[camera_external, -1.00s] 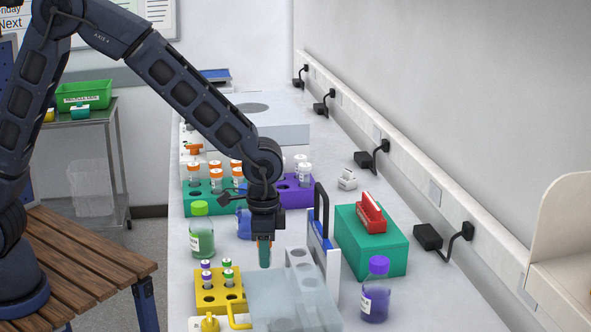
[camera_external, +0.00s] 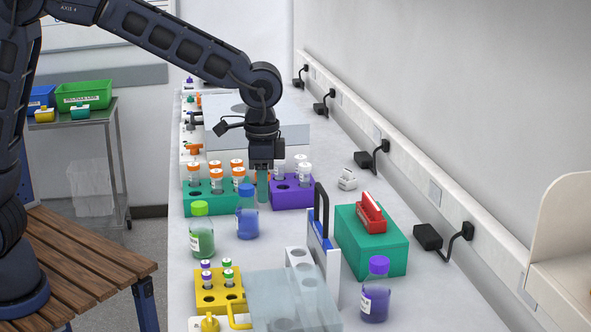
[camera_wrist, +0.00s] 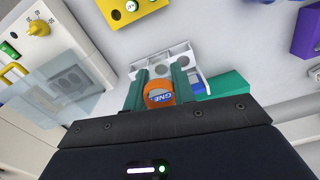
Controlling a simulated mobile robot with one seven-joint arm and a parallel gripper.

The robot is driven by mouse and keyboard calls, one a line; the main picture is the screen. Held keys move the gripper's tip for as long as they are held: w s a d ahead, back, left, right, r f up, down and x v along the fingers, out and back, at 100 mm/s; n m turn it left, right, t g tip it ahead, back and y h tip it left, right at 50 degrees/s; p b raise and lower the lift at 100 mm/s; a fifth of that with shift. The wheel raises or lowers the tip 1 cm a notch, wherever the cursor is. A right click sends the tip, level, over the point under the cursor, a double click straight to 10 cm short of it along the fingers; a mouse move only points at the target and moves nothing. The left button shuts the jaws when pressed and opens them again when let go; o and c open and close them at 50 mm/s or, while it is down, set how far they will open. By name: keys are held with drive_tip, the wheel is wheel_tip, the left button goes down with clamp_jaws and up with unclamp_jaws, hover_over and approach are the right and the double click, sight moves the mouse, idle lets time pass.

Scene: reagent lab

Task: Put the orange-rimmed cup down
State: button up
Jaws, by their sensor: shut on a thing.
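My gripper (camera_external: 262,187) points straight down, with its teal fingers next to the purple rack (camera_external: 292,196) in the external view. In the wrist view the two fingers of my gripper (camera_wrist: 159,92) are shut on an orange thing, the orange-rimmed cup (camera_wrist: 160,88), with white and blue lettering on it. In the external view the cup is hidden by the fingers. Whether its base touches the bench cannot be told.
A teal rack (camera_external: 203,207) with orange-capped tubes stands left of my gripper. A blue bottle (camera_external: 247,215) and a green bottle (camera_external: 202,240) stand in front. The bench (camera_external: 275,250) between is bare.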

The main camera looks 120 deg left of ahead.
wheel_tip(320, 180, up, 5)
drive_tip(key=shift+f, duration=0.15)
drive_tip(key=w+a+r, duration=0.2)
drive_tip(key=w+a, duration=0.2)
drive_tip(key=a, duration=0.6)
drive_tip(key=w+a+r, duration=0.1)
drive_tip(key=w+a, duration=0.4)
drive_tip(key=a, duration=0.5)
drive_tip(key=s+a+f+m, duration=0.1)
drive_tip(key=s+a+f, duration=0.1)
drive_tip(key=a, duration=1)
drive_tip(key=s+a+f+m, duration=0.1)
drive_tip(key=s+a, duration=0.2)
drive_tip(key=a, duration=0.9)
wheel_tip(320, 180, down, 25)
drive_tip(key=shift+w+f, duration=0.15)
drive_tip(key=shift+f, duration=0.2)
drive_tip(key=o, duration=1)
drive_tip(key=shift+c, duration=0.2)
drive_tip(key=shift+r, duration=0.1)
